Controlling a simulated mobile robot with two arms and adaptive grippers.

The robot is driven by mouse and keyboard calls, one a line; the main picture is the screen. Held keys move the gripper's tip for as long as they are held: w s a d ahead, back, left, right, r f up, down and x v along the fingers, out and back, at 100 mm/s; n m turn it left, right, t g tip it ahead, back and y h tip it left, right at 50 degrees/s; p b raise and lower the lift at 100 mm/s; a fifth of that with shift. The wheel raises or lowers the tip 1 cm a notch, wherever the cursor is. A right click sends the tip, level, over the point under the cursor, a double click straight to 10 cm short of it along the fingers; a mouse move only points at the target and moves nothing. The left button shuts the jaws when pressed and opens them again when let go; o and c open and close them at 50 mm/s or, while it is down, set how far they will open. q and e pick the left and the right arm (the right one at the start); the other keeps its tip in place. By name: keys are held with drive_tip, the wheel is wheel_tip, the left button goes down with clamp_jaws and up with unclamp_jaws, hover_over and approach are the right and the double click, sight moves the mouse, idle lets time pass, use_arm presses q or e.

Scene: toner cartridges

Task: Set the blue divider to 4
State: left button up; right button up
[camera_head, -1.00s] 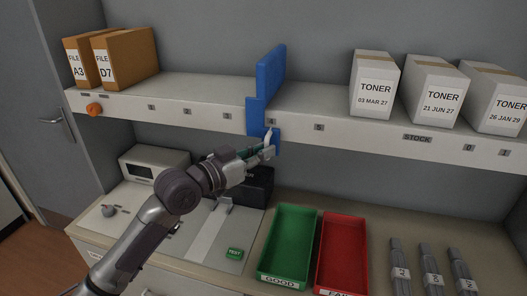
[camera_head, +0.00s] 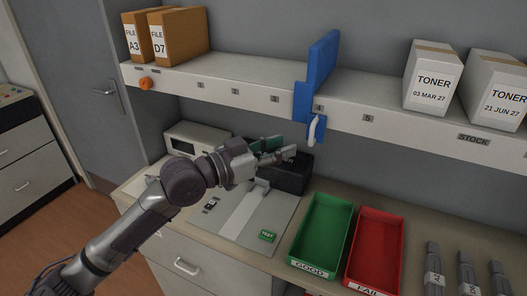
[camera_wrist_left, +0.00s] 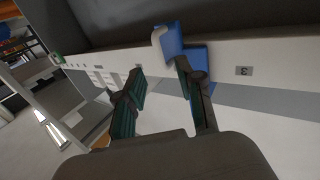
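The blue divider (camera_head: 322,62) stands upright on the shelf, between the 3 label (camera_head: 275,99) and the 5 label (camera_head: 368,118). Its front part hangs over the shelf edge, with blue to the left of and below the 4 label (camera_head: 319,107). A white handle (camera_head: 312,132) hangs at its lower front. My left gripper (camera_head: 277,152) is below and left of the handle, apart from it. In the left wrist view its fingers (camera_wrist_left: 160,70) are spread and empty, with the divider (camera_wrist_left: 170,40) beyond them. My right gripper is not in view.
File boxes (camera_head: 180,35) stand at the shelf's left end, toner boxes (camera_head: 432,78) at its right. An orange knob (camera_head: 145,84) is on the shelf front. Below are a dark box (camera_head: 292,177), a green tray (camera_head: 345,207) and a red tray (camera_head: 398,225).

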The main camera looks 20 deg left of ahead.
use_arm(q)
drive_tip(key=shift+v, duration=2.3)
